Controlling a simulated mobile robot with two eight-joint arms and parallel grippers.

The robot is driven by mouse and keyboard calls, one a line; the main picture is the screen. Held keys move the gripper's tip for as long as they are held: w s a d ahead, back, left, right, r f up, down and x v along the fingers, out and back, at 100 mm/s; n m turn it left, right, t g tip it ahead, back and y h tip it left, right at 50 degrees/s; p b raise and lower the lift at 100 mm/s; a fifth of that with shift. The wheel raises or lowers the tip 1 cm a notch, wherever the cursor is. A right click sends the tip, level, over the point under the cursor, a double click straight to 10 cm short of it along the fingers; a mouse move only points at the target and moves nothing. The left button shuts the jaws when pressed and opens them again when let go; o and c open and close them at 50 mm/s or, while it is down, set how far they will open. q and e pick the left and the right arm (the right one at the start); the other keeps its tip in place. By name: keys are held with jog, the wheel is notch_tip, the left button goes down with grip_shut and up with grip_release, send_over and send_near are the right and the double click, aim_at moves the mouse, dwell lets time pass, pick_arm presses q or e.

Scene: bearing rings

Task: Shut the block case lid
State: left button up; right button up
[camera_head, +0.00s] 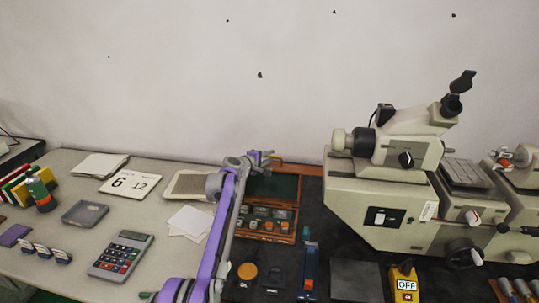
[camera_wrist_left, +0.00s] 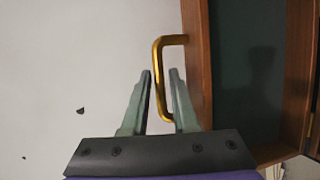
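The wooden block case (camera_head: 268,239) stands on the dark mat with several small blocks inside. Its lid (camera_head: 275,185) is raised at the back, with its green lining showing; the lid also shows in the left wrist view (camera_wrist_left: 243,70). A brass handle (camera_wrist_left: 158,78) sticks out from the lid's wooden edge. My left gripper (camera_head: 265,157) is at the lid's top edge. In the left wrist view its two fingers (camera_wrist_left: 161,74) are apart, one on each side of the handle's bar, with gaps visible. My right gripper is not in view.
A large beige microscope-like machine (camera_head: 385,195) stands right of the case. A blue tool (camera_head: 309,268), an orange disc (camera_head: 247,271) and a yellow OFF switch box (camera_head: 404,284) lie in front. A calculator (camera_head: 121,255) and papers (camera_head: 189,221) are at left. My left arm crosses left of the case.

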pick_arm(q)
jog(key=shift+w+d, duration=0.1)
grip_shut()
dwell(1.5)
